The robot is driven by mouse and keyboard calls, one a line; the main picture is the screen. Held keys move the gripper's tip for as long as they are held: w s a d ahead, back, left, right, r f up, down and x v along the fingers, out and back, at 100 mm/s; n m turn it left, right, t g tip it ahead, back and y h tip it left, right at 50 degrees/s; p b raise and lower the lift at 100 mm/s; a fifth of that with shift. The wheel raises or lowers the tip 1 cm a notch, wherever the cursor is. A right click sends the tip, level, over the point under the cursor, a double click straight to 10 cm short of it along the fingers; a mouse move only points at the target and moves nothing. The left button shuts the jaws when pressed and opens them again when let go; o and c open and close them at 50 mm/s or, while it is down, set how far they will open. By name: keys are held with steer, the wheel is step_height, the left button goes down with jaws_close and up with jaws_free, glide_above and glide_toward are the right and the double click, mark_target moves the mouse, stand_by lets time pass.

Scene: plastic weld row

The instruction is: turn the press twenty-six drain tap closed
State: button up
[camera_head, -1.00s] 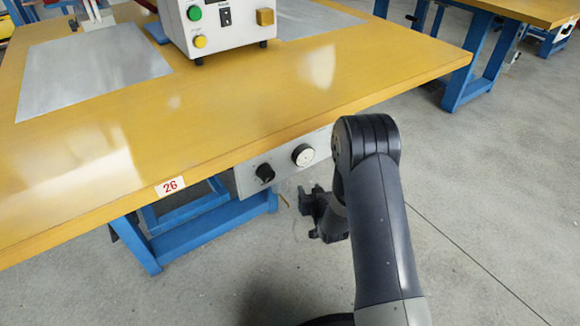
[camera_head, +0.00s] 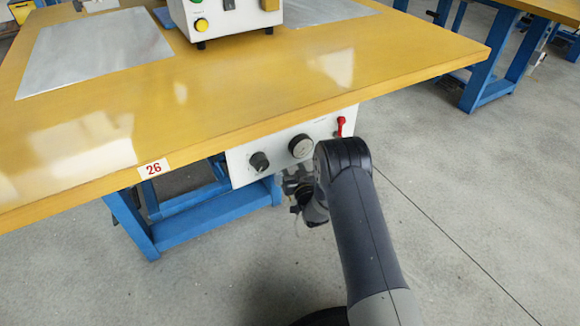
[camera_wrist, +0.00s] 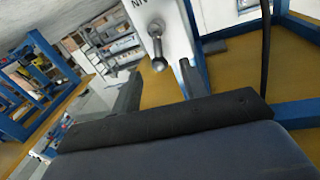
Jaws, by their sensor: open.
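A white panel (camera_head: 275,150) hangs under the front edge of the bench marked 26 (camera_head: 153,168). My gripper (camera_head: 296,188) is just below the panel's lower edge, left of the lever, partly hidden by my arm. In the wrist view my gripper (camera_wrist: 157,76) is open and empty, its two dark fingers apart. A grey metal fitting with a rounded end (camera_wrist: 158,60) shows between and beyond them on the white surface. I cannot tell whether it belongs to the tap.
Blue bench legs (camera_head: 205,220) stand below and behind. A white control box (camera_head: 225,18) is on the yellow benchtop (camera_head: 230,90). The floor at right is open.

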steer(key=shift+x, duration=1.05)
steer(key=shift+c, duration=0.5)
jaws_close()
steer(key=shift+s+a+n+t, duration=0.2)
steer(key=shift+a+n, duration=0.05)
steer(key=shift+n, duration=0.65)
steer(key=shift+s+a+n+t, duration=0.2)
steer(key=shift+a+n, duration=0.1)
steer(key=shift+n, duration=0.6)
steer(key=shift+o, duration=0.5)
jaws_free()
steer(key=p+v, duration=0.3)
steer(key=v, duration=0.7)
steer(key=shift+s+d, duration=0.3)
steer(key=shift+s, duration=0.05)
